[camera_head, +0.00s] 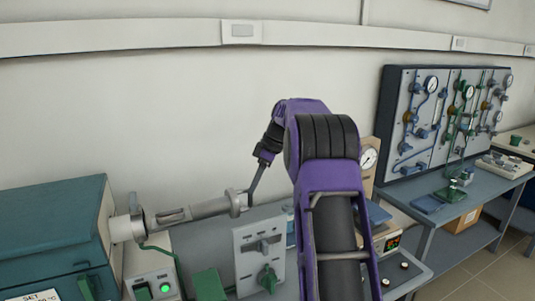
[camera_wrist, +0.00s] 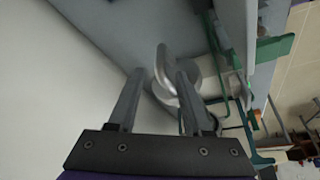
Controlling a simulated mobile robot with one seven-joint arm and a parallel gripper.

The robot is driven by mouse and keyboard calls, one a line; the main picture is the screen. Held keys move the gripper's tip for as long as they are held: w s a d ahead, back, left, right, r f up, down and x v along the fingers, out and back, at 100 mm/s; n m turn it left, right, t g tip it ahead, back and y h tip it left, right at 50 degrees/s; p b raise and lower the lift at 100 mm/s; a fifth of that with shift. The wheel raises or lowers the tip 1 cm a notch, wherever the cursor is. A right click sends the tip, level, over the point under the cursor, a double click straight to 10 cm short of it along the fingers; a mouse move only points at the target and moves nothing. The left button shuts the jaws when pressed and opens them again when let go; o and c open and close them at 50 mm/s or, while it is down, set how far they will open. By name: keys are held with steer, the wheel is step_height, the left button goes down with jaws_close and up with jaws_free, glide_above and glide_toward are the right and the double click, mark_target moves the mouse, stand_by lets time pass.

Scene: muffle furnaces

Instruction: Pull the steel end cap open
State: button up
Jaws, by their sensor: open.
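The steel end cap (camera_head: 236,203) sits at the right end of a horizontal metal tube (camera_head: 185,212) that runs from the teal furnace in the head view. In the wrist view, a round steel piece, which looks like the end cap (camera_wrist: 187,82), has a curved bar handle (camera_wrist: 162,65) on its face. My gripper (camera_head: 250,203) is at the cap's outer face. In the wrist view, my gripper (camera_wrist: 160,78) is open, its fingers on either side of the handle. I cannot tell whether either finger touches it.
The teal furnace (camera_head: 50,225) stands at left. A grey control panel (camera_head: 258,258) with a green knob stands below the cap. A gauge board (camera_head: 445,115) is at right.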

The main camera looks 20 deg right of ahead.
steer(key=p+v, duration=0.1)
steer(key=v, duration=1.1)
steer(key=shift+r, duration=0.45)
